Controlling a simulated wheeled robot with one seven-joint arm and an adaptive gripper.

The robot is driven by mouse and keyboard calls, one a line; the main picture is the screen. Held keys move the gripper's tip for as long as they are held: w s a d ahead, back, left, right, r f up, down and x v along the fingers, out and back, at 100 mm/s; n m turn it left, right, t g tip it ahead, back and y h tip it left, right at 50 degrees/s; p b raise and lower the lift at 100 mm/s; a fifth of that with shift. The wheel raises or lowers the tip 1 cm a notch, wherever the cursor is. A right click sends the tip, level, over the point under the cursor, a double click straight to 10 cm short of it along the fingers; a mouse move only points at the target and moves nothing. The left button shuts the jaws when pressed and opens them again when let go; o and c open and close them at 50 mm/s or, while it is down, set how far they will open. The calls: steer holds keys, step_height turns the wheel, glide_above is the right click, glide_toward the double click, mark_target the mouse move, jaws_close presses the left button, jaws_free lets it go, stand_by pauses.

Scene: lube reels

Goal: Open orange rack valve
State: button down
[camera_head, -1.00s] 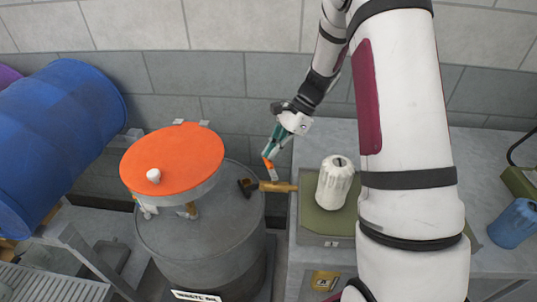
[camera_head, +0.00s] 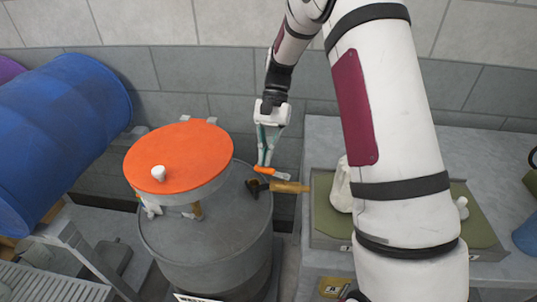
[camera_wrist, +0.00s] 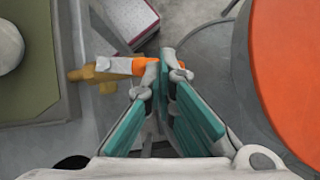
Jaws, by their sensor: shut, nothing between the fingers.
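The brass valve (camera_head: 290,187) sticks out at the right of the grey drum's top, with its lever of pale metal and an orange end (camera_head: 265,170) above it. The lever now lies roughly along the brass body. In the wrist view the orange end (camera_wrist: 145,66) is right beside my left fingertip, and the brass body (camera_wrist: 80,75) shows to the left. My gripper (camera_head: 264,163) points down at the lever's orange end. Its fingertips (camera_wrist: 163,75) are together with nothing between them. Whether they touch the lever I cannot tell.
An orange round lid (camera_head: 180,158) sits above the grey drum (camera_head: 210,245), left of my gripper. A blue barrel (camera_head: 60,135) lies further left. A white container (camera_head: 341,188) stands on the green tray (camera_head: 322,215) to the right, partly behind my arm.

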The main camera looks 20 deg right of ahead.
steer(key=shift+s+d, duration=0.15)
steer(key=shift+s, duration=0.05)
steer(key=shift+s+d+p, duration=0.4)
steer(key=shift+s, duration=0.1)
steer(key=v, duration=1.2)
stand_by(0.5)
